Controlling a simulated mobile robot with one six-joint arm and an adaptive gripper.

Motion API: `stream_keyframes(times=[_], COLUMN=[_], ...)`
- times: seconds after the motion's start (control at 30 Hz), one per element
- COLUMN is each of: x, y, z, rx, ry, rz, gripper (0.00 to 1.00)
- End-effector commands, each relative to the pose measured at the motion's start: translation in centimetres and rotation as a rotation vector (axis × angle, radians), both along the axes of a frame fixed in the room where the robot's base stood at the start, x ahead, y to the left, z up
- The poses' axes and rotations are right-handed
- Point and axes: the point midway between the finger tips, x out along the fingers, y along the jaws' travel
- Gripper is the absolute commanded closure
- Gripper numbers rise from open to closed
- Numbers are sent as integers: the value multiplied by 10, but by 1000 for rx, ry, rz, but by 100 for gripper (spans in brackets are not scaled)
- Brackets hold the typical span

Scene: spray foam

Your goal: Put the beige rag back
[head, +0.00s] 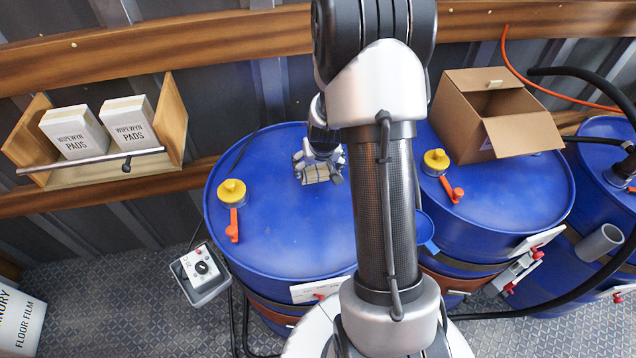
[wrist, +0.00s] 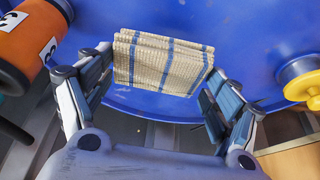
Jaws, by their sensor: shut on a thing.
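The beige rag (wrist: 166,62) is a folded, woven cloth with blue stripes. In the wrist view it spans the space between the fingertips of my gripper (wrist: 160,72). The gripper is shut on the rag, with one finger at each side edge. In the head view my gripper (head: 319,167) is over the back part of the left blue drum (head: 280,235), and a bit of the rag (head: 316,174) shows under it. I cannot tell whether the rag touches the drum top or is just above it.
A yellow cap (head: 231,192) with an orange lever sits on the left drum. An orange cylinder (wrist: 28,42) is close by in the wrist view. An open cardboard box (head: 500,115) stands on the right drum. A wall shelf (head: 165,125) holds two white pad boxes (head: 128,126).

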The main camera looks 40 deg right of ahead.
Motion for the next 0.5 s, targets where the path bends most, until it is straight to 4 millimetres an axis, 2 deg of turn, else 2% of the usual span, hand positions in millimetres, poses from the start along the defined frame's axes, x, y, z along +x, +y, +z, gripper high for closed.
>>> stream_keyframes(times=[0.03, 0.27, 0.5], x=[0, 1, 0], y=[0, 0, 0], z=[-9, -22, -56], rx=[0, -1, 0], ry=[-1, -2, -1], rz=[0, 0, -1], gripper=[40, 40, 40])
